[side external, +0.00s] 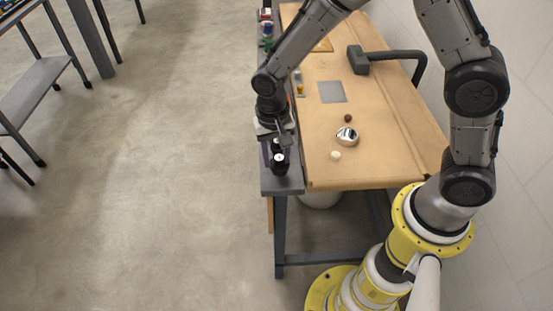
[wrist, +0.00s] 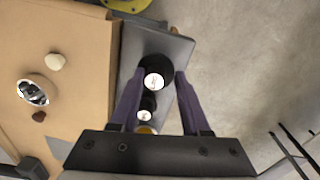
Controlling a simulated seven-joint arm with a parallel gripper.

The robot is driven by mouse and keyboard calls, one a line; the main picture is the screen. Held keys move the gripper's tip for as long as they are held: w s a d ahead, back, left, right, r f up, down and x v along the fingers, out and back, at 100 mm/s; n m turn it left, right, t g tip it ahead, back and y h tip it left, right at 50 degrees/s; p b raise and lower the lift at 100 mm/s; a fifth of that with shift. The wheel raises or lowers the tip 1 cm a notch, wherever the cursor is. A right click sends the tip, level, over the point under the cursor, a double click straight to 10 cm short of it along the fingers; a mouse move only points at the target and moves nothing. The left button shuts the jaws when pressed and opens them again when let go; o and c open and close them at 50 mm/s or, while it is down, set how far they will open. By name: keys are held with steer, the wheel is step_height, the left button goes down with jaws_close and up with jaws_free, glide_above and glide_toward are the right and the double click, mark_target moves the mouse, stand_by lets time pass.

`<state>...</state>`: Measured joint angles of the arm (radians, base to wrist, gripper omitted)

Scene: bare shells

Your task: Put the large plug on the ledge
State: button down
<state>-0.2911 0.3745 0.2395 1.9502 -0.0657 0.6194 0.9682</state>
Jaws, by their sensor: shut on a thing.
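The large plug (wrist: 155,76) is black with a white round top. It sits between the purple fingertips of my gripper (wrist: 160,80), which is shut on it. In the side external view the plug (side external: 280,164) appears at the near end of the grey ledge (side external: 283,184), below my gripper (side external: 278,150). The ledge (wrist: 165,42) also shows beneath the plug in the wrist view. I cannot tell whether the plug's base touches the ledge. A smaller black plug (wrist: 147,106) with a white top stands between the fingers, closer to the palm, with a yellowish-topped thing (wrist: 145,129) beyond it.
The brown worktop (side external: 385,145) beside the ledge holds a shiny silver round thing (side external: 347,136), a pale lump (side external: 335,155), a dark lump (side external: 348,118) and a grey square (side external: 332,92). A dark hammer-shaped thing (side external: 358,60) lies farther back. Open floor lies left of the ledge.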

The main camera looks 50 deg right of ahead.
steer(key=shift+f, duration=0.75)
steer(key=shift+c, duration=1.8)
jaws_free()
step_height(320, 180, up, 11)
step_height(320, 180, up, 6)
steer(key=n+t, duration=0.1)
glide_above(274, 165)
steer(key=s+d, duration=0.3)
steer(key=s+d+r+n+t, duration=0.2)
steer(key=s+d+r+n, duration=0.1)
steer(key=s, duration=0.5)
steer(key=s+d+r+n+t, duration=0.2)
steer(key=s+d+n, duration=0.1)
steer(key=s, duration=0.5)
steer(key=shift+s+d+r+t+y, duration=0.3)
steer(key=shift+s+d+r+t, duration=0.1)
steer(key=shift+d, duration=0.3)
